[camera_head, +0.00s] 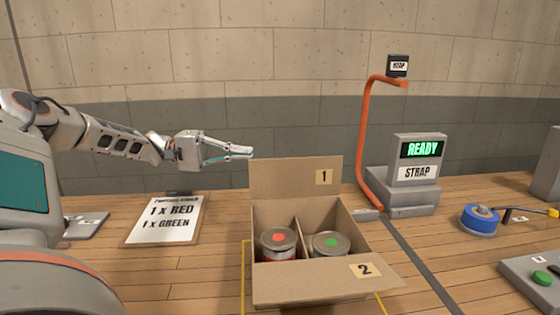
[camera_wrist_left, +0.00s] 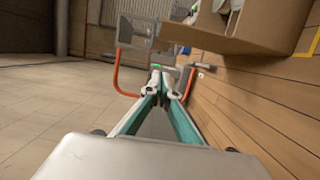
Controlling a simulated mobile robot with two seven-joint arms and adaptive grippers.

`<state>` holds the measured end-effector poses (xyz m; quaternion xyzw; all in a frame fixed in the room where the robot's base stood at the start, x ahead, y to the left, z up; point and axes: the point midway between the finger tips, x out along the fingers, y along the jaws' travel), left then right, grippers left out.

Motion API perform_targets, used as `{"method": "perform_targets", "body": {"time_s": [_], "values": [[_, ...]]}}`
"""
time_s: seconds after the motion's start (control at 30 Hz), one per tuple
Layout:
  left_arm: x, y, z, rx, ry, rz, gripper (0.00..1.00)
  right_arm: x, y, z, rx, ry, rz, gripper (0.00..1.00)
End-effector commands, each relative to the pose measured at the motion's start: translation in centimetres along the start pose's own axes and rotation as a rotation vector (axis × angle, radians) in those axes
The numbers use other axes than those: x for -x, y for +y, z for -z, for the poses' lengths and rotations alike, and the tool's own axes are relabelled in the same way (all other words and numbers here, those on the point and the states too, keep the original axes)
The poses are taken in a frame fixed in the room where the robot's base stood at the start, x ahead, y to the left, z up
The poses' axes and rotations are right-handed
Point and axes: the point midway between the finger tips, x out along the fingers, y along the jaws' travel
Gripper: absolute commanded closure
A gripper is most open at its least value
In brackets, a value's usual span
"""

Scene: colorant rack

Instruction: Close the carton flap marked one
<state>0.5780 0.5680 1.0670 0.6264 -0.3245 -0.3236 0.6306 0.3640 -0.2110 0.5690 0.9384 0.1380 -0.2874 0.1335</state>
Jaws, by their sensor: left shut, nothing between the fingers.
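The open carton (camera_head: 252,235) stands on the wooden table with a divider inside. Its back flap marked 1 (camera_head: 290,174) stands up behind the opening. Its front flap marked 2 (camera_head: 325,281) is folded outward toward me. A can with a red dot (camera_head: 278,240) sits in the left compartment and a can with a green dot (camera_head: 331,243) in the right. My left gripper (camera_head: 250,152) is shut and empty, just above the left end of flap 1 in the picture; I cannot tell whether it touches. In the left wrist view its fingers (camera_wrist_left: 158,75) meet. My right gripper is out of view.
An orange strap arch (camera_head: 363,140) and a machine reading READY (camera_head: 420,150) stand to the right. An order sheet (camera_head: 168,219) lies left of the carton. A blue tape roll (camera_head: 480,219) and a green-button panel (camera_head: 540,279) are at the right.

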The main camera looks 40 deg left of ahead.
Motion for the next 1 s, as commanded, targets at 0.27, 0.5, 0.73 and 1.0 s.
{"method": "perform_targets", "body": {"time_s": [0.27,0.5,0.73,1.0], "values": [[-3.0,-0.2,0.0,0.016,-0.003,0.003,1.0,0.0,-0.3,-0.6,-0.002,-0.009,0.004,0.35],[-7.8,-0.4,-0.1,0.016,-0.003,0.005,1.0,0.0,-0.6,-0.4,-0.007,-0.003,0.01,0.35],[-10.3,0.7,-1.8,0.008,-0.002,-0.005,1.0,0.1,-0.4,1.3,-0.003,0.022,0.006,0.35],[-10.9,0.3,-3.8,0.009,-0.001,-0.002,1.0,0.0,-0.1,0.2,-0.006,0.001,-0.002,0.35]]}}
